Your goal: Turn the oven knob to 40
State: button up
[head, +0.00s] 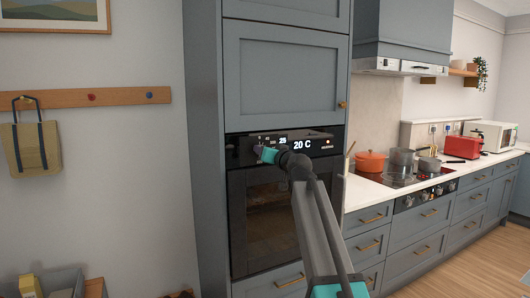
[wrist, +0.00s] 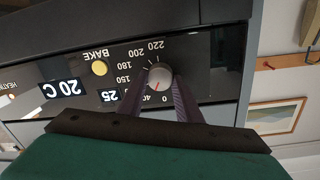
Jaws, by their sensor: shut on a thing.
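The oven (head: 285,210) is built into a tall grey-blue cabinet, with a black control panel at its top. In the wrist view, which is upside down, the round grey oven knob (wrist: 160,76) sits between the two fingers of my gripper (wrist: 161,74). The fingers are shut on its sides. The knob's red mark points between 0 and 40 on the printed scale. The small display (wrist: 109,95) reads 25, and the larger display (wrist: 62,89) reads 20 C. In the head view my gripper (head: 260,152) is at the panel's left part and covers most of the knob.
A yellow BAKE button (wrist: 99,68) is on the same panel. A counter (head: 368,192) with an orange pot (head: 370,163) and a red toaster (head: 463,147) lies to the right. A bag (head: 32,148) hangs from a wall rail at the left.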

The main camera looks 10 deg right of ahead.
jog(key=o, duration=1)
jog(key=shift+o, duration=0.2)
jog(key=b+v, duration=0.1)
jog(key=v, duration=1.3)
jog(key=shift+w, duration=0.1)
